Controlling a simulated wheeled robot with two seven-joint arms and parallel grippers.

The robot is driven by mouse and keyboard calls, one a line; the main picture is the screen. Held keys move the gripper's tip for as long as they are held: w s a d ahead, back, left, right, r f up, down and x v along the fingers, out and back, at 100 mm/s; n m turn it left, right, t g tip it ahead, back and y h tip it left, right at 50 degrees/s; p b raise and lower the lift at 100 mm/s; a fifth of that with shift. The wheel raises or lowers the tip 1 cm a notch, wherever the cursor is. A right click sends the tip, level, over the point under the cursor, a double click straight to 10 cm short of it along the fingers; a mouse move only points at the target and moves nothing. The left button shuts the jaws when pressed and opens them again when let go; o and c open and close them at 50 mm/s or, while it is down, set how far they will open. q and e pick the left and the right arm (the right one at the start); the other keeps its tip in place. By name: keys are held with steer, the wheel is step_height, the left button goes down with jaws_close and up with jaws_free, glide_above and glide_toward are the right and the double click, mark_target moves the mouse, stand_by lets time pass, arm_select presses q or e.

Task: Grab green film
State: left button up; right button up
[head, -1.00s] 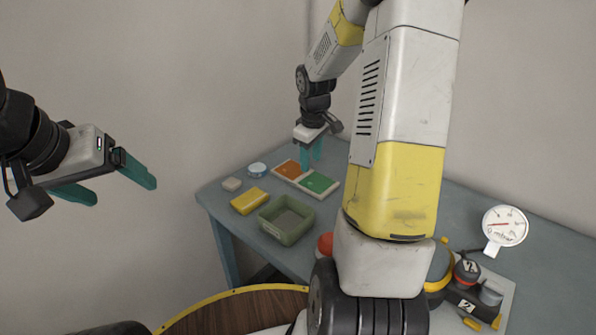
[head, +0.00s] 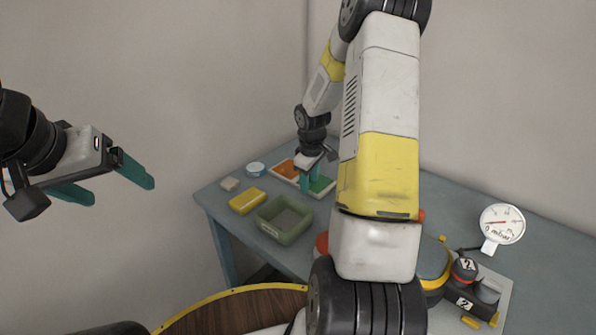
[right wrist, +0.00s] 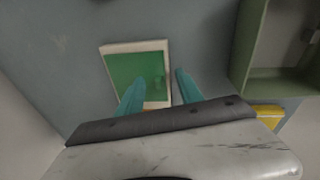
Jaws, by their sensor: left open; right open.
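The green film (head: 322,186) is a green square with a pale border, lying flat on the table beside the orange film (head: 285,169). In the right wrist view the green film (right wrist: 136,73) lies beyond and between my fingertips, shifted to the left. My right gripper (head: 310,188) is open above it, fingers pointing down; in the right wrist view its teal fingers (right wrist: 160,80) are apart with nothing held between them. Whether the fingertips touch the film is unclear. My left gripper (head: 122,192) is open and empty, off to the left of the table.
A green open box (head: 284,236), a yellow block (head: 247,201), a small pale block (head: 229,184) and a round blue-white tin (head: 256,169) lie nearby. A pressure gauge (head: 502,223) stands at the right. My right arm hides the table's middle.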

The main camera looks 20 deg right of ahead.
jaws_close()
stand_by(0.3)
